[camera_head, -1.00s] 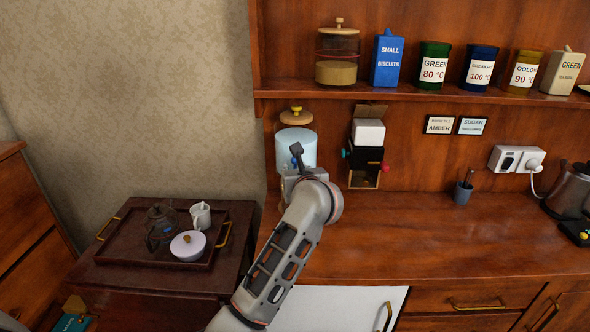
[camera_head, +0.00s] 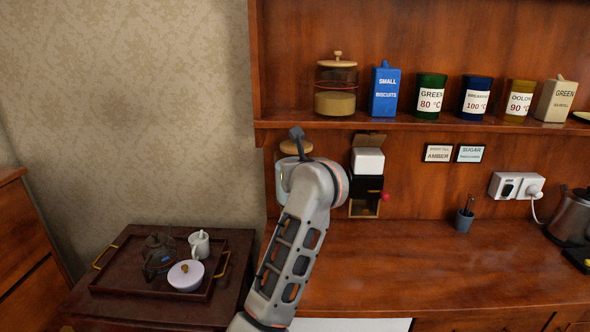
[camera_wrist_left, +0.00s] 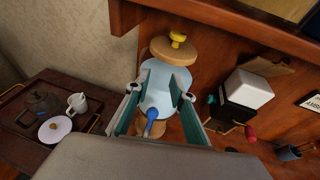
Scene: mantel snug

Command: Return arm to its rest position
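My left arm (camera_head: 296,235) rises from the bottom of the head view to the counter's left end. Its gripper is mostly hidden there behind the wrist. In the left wrist view my left gripper (camera_wrist_left: 160,92) is open, its two green-lined fingers spread apart. A light-blue dispenser (camera_wrist_left: 167,78) with a wooden lid, yellow knob and blue tap shows between and beyond the fingers. I see nothing clamped, and cannot tell whether the fingers touch it. In the head view the dispenser's lid (camera_head: 296,147) shows behind my wrist. My right gripper is not in view.
A shelf (camera_head: 420,122) with jars and tins overhangs the dispenser. A black-and-white box device (camera_head: 367,180) stands right of my wrist. A dark tray (camera_head: 215,283) with a teapot, cup and lidded bowl is at left. The counter's middle (camera_head: 400,262) is clear.

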